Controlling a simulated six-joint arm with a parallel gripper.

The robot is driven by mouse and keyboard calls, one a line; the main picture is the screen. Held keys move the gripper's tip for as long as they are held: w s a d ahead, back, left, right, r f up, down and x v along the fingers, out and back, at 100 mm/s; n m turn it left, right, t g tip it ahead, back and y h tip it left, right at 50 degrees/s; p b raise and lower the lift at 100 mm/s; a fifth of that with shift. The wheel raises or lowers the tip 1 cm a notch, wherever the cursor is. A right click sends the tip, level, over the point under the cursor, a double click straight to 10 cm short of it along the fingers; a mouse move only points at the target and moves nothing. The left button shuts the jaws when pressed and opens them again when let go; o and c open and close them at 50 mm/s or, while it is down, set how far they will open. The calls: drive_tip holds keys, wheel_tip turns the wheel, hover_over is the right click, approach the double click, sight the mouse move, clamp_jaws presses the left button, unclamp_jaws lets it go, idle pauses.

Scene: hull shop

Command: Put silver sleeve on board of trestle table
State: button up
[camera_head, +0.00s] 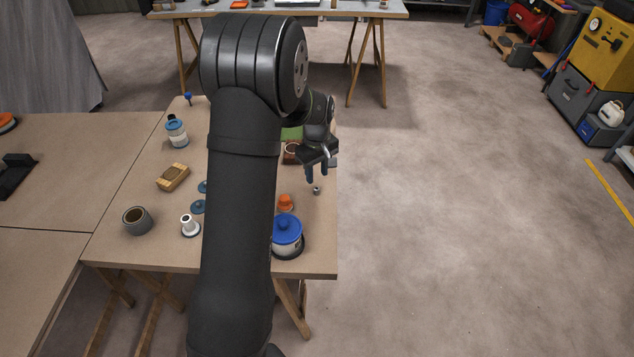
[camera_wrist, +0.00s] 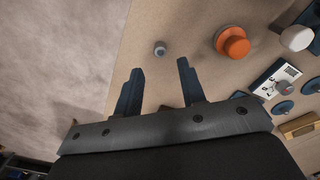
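A small silver sleeve (camera_head: 317,190) stands on the board of the trestle table (camera_head: 318,240), near its right edge. It also shows in the wrist view (camera_wrist: 160,49), as a small ring seen from above, just beyond the fingertips and between their lines. My gripper (camera_head: 317,178) is open and empty, with its fingers pointing down close to the sleeve. In the wrist view the two dark fingers (camera_wrist: 160,66) are apart with bare board between them. I cannot tell the exact height of the fingertips above the board.
A grey cup (camera_head: 137,219), white flanged piece (camera_head: 189,225), wooden block (camera_head: 172,177) and jar (camera_head: 176,132) are on the left. Another trestle table (camera_head: 235,10) stands behind.

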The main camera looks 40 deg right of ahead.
sight(317, 189)
wheel_tip(317, 189, up, 6)
idle(0.5)
wheel_tip(317, 189, down, 12)
drive_tip(key=shift+r, duration=1.7)
